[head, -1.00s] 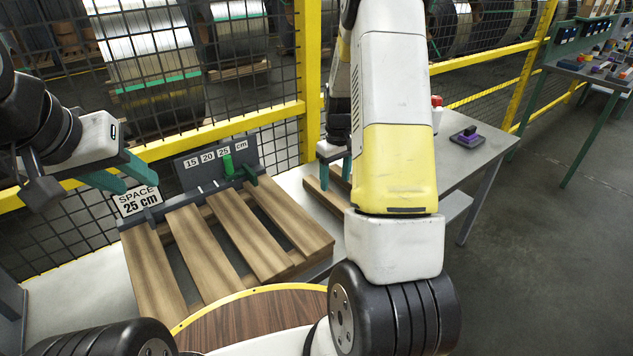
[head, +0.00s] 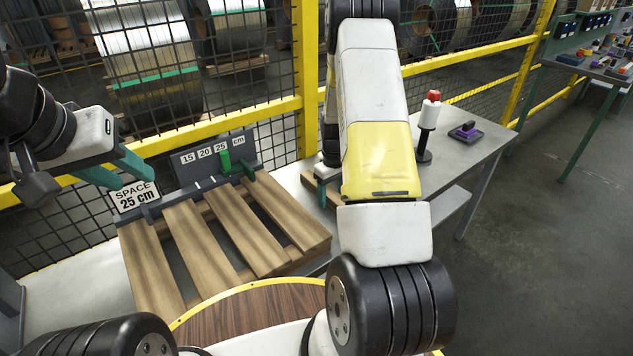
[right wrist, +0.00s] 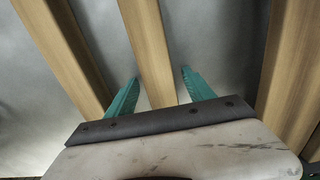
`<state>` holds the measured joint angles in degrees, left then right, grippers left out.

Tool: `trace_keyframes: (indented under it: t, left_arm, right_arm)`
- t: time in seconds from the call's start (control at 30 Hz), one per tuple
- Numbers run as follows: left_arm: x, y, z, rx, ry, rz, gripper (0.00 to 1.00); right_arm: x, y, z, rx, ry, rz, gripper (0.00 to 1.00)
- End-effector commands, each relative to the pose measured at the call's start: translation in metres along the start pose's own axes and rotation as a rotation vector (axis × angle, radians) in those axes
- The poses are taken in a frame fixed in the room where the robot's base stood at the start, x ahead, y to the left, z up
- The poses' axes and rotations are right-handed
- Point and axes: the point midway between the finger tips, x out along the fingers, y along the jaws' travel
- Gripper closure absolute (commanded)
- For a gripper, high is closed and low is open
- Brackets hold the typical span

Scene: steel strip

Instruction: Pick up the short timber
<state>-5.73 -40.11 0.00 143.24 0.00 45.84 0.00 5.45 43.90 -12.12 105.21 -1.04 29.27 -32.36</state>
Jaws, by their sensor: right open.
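In the right wrist view, my right gripper (right wrist: 158,92) is open. Its two teal fingers stand on either side of a pale timber (right wrist: 152,55), with a gap on each side. Whether the timber's near end stops at the palm or runs under it, I cannot tell. In the head view, my right arm covers most of the loose timbers (head: 334,197) on the grey table; a teal finger of my right gripper (head: 321,190) shows beside them. Which is the short timber is unclear there. My left gripper (head: 138,180) is open and empty, by the "SPACE 25 cm" sign.
Other timbers lie left (right wrist: 75,55) and right (right wrist: 285,75) of the fingers in the right wrist view. A slatted pallet (head: 235,235) with a 15-20-25 cm gauge (head: 213,152) stands left. A yellow-framed mesh fence runs behind.

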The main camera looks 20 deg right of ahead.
Motion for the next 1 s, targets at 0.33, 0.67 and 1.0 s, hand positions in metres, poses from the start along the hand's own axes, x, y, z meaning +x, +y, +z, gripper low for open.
trace_keyframes:
  t: [0.33, 0.67, 1.0]
  left_arm:
    - [0.0, 0.0, 0.0, 0.0, 0.0, 0.0, 0.64]
    - [0.0, 0.0, 0.0, 0.0, 0.0, 0.0, 0.64]
    - [0.0, 0.0, 0.0, 0.0, 0.0, 0.0, 0.64]
  right_arm:
    - [0.0, 0.0, 0.0, 0.0, 0.0, 0.0, 1.0]
    - [-0.004, 0.0, -0.001, -0.001, 0.001, 0.001, 1.0]
    - [-0.064, 0.0, -0.002, -0.001, 0.005, 0.002, 1.0]
